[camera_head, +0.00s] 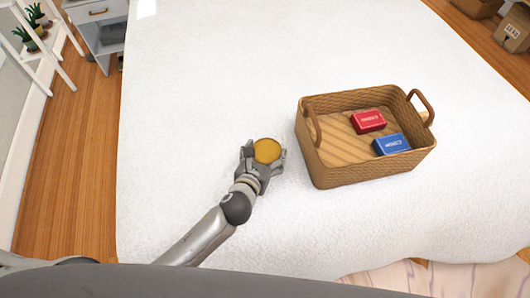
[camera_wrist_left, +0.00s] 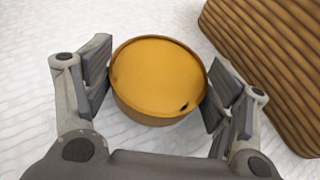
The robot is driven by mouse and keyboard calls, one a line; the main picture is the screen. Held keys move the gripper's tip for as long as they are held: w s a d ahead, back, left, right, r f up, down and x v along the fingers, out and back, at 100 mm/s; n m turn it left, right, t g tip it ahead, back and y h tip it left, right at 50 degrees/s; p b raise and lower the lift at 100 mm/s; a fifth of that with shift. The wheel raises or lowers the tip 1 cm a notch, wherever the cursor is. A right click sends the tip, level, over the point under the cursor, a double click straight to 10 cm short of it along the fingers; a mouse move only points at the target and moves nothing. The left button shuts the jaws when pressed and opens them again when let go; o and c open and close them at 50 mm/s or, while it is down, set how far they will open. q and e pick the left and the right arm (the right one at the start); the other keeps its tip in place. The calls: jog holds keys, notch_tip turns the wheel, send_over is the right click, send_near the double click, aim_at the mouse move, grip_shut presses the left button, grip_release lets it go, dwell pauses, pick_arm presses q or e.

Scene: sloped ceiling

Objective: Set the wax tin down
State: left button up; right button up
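The wax tin (camera_head: 267,151) is a round, golden-yellow tin over the white bedspread, just left of the basket. In the left wrist view the tin (camera_wrist_left: 158,75) sits between the two finger pads, its round top facing the camera, with a small dark mark near its lower right rim. My left gripper (camera_head: 264,154) is shut on the tin, with a pad against each side. Whether the tin's underside touches the bedspread is hidden. My right gripper is not in view.
A brown woven basket (camera_head: 325,172) stands on the bed (camera_head: 210,70), right of the tin. It holds a red box (camera_head: 368,121) and a blue box (camera_head: 391,144). The bedspread is clear to the left and behind. A drawer cabinet (camera_head: 97,12) stands at the far left.

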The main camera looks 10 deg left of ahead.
pick_arm(q)
jog(key=o, duration=0.4)
jog(key=shift+c, duration=0.2)
